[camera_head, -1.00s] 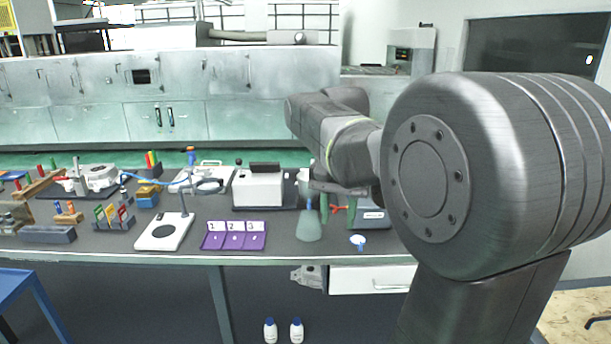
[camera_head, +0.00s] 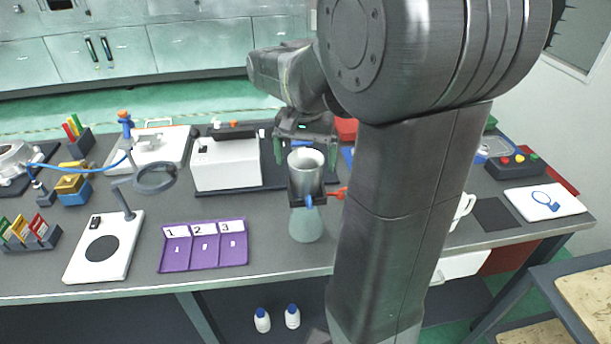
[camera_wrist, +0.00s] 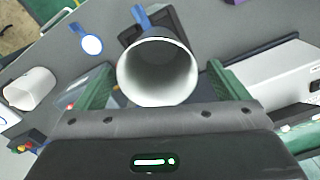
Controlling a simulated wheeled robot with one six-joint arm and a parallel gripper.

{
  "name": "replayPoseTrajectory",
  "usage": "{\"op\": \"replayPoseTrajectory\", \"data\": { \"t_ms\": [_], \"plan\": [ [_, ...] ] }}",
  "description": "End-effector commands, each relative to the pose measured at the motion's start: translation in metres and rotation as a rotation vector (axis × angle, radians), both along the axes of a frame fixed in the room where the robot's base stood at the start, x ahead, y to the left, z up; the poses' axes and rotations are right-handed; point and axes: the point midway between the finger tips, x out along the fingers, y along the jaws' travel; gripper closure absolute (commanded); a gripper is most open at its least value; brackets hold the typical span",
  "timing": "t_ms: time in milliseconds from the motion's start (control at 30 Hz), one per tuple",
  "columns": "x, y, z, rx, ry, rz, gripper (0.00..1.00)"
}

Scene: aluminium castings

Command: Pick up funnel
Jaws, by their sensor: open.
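The funnel (camera_head: 306,161) is a grey, open-topped cup with a pale rim. It stands upright on top of a grey-green conical flask (camera_head: 305,226), with a dark clamp (camera_head: 306,187) and a blue part around the joint. In the wrist view I look into the funnel's white inside (camera_wrist: 158,72). My gripper (camera_head: 306,153) is open, pointing down at the funnel. In the wrist view my gripper (camera_wrist: 162,66) has its green fingers on either side of the funnel, with gaps visible between. The funnel's lower part is hidden there.
A white box-shaped device (camera_head: 225,165) stands left of the funnel. A purple numbered tray (camera_head: 203,262) and a white plate with a stand (camera_head: 104,270) lie further left. My arm covers the bench to the right. A white cup (camera_wrist: 30,90) shows in the wrist view.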

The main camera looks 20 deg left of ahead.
Motion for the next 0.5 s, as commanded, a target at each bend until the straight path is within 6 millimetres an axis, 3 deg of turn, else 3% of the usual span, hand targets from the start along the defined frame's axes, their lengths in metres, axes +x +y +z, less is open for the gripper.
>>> {"op": "replayPoseTrajectory", "data": {
  "t_ms": [233,500],
  "plan": [
    [-0.002,-0.003,-0.037,-0.004,0.003,0.0,0.06],
    [-0.001,-0.002,-0.046,0.0,0.001,0.0,0.06]
  ]
}}
